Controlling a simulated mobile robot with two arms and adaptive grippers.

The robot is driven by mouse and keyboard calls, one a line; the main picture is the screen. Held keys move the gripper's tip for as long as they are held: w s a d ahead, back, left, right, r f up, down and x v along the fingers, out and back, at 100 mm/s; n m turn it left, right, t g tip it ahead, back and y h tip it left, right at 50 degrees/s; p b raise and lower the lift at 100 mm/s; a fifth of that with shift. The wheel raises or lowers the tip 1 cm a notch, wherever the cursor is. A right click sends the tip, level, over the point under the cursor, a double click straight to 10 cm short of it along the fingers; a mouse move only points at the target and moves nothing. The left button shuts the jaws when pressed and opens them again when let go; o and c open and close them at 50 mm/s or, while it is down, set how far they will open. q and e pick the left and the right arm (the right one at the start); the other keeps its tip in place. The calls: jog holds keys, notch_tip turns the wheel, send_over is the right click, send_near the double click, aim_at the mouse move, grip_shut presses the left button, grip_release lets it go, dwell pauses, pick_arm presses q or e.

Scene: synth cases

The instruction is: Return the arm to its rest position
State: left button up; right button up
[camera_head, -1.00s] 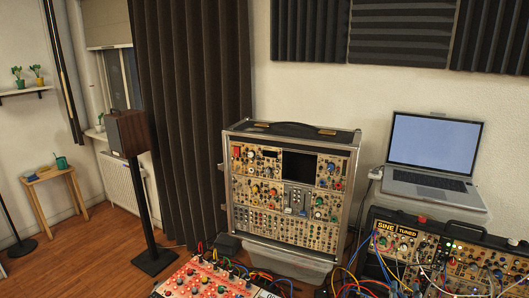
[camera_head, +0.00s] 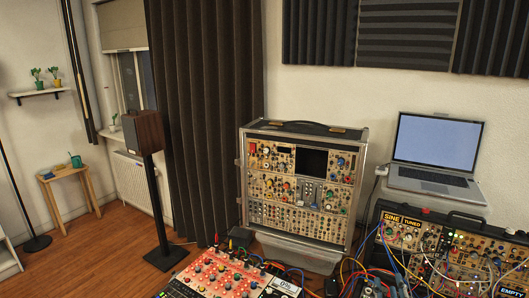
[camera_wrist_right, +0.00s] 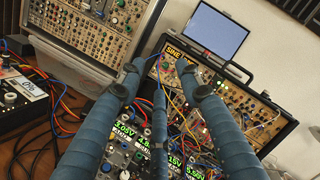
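My right gripper (camera_wrist_right: 160,76) shows in the right wrist view, with blue-wrapped fingers reaching up from the bottom edge. The fingers stand apart and nothing is held between them. Behind them is a synth case labelled SINE (camera_wrist_right: 250,105) with patch cables. I cannot make out either gripper for sure in the head view. My left arm shows in neither view.
In the head view a tall synth case (camera_head: 300,190) stands in the middle, with a laptop (camera_head: 436,143) to its right. The SINE case (camera_head: 440,240) and a red-panelled synth (camera_head: 215,275) with cables fill the front. A speaker on a stand (camera_head: 144,132) and open wooden floor (camera_head: 90,255) lie left.

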jog(key=s+a+n+g+y, duration=0.1)
jog(key=s+a+n+y, duration=0.2)
jog(key=a+n+y, duration=0.45)
jog(key=s+a+n+g+y, duration=0.1)
jog(key=s+a+n+y, duration=0.25)
jog(key=a+n, duration=0.65)
jog(key=s+a+f+n+g, duration=0.5)
jog(key=s+f+n+g, duration=0.3)
jog(key=s+f, duration=0.3)
jog(key=s+d+f+n+g+h, duration=0.2)
jog(key=s+d+f+g+h, duration=0.1)
jog(key=s+d, duration=0.35)
jog(key=s+d+f+n+g+h, duration=0.2)
jog(key=s+d+f+h, duration=0.25)
jog(key=s, duration=0.35)
notch_tip(320, 180, down, 27)
jog(key=g+b, duration=0.1)
jog(key=b, duration=0.3)
pick_arm(q)
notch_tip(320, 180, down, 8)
jog(key=b, duration=0.4)
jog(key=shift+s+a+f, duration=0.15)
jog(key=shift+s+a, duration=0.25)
pick_arm(e)
jog(key=s+d+f+g, duration=0.1)
jog(key=s+d+f, duration=0.2)
jog(key=s+f, duration=1.6)
notch_tip(320, 180, down, 3)
jog(key=shift+f+g, duration=0.2)
jog(key=shift+g, duration=0.1)
